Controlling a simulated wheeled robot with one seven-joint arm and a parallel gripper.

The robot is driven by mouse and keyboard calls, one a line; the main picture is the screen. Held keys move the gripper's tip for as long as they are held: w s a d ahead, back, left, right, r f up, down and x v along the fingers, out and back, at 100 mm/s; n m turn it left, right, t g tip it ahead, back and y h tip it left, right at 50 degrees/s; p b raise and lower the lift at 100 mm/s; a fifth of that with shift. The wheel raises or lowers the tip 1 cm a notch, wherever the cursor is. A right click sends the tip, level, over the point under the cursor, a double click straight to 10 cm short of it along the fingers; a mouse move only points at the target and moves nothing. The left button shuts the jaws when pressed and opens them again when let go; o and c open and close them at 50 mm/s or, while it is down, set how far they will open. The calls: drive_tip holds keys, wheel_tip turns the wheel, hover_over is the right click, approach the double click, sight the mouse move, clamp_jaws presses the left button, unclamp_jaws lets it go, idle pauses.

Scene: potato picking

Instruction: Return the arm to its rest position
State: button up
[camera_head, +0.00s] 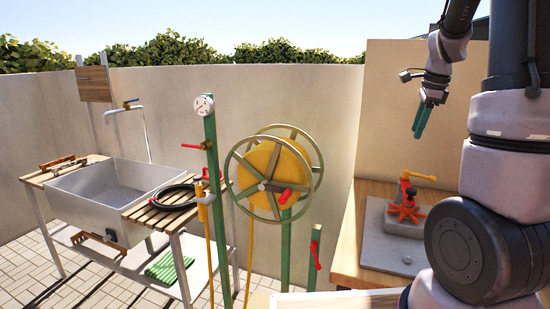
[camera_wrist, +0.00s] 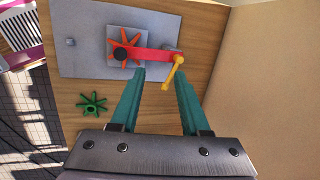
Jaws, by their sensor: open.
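My gripper (camera_head: 422,115) hangs in the air at the upper right of the head view, above the wooden bench, with its teal fingers pointing down. In the wrist view my gripper (camera_wrist: 160,95) shows its two teal fingers spread apart with nothing between them at the tips. Below it is a grey plate (camera_wrist: 85,48) carrying an orange-red star-shaped handwheel (camera_wrist: 123,53), a red bar and a yellow handle (camera_wrist: 173,74). The same handwheel (camera_head: 406,208) and yellow handle (camera_head: 418,174) show in the head view, clear of the fingers.
A green star-shaped wheel (camera_wrist: 92,103) lies on the wooden bench (camera_wrist: 75,122). A wall rises behind the bench. To the left stand a large spoked wheel (camera_head: 272,178), green posts, a gauge (camera_head: 204,106) and a grey sink (camera_head: 118,190). Air around my gripper looks free.

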drive_tip(key=s+a+r+n+t, duration=0.1)
drive_tip(key=s+a+r+n, duration=0.2)
drive_tip(key=s+a+n, duration=0.3)
drive_tip(key=s+a+r+n+t+y, duration=0.1)
drive_tip(key=s+a+r+n+t, duration=0.1)
drive_tip(key=s+a+n, duration=0.4)
drive_tip(key=s+a+r+n+t, duration=0.1)
drive_tip(key=s+a+r+n, duration=0.3)
drive_tip(key=s+a, duration=0.3)
drive_tip(key=shift+s+r+n, duration=0.3)
drive_tip(key=shift+s+n, duration=0.6)
drive_tip(key=shift+s, duration=0.15)
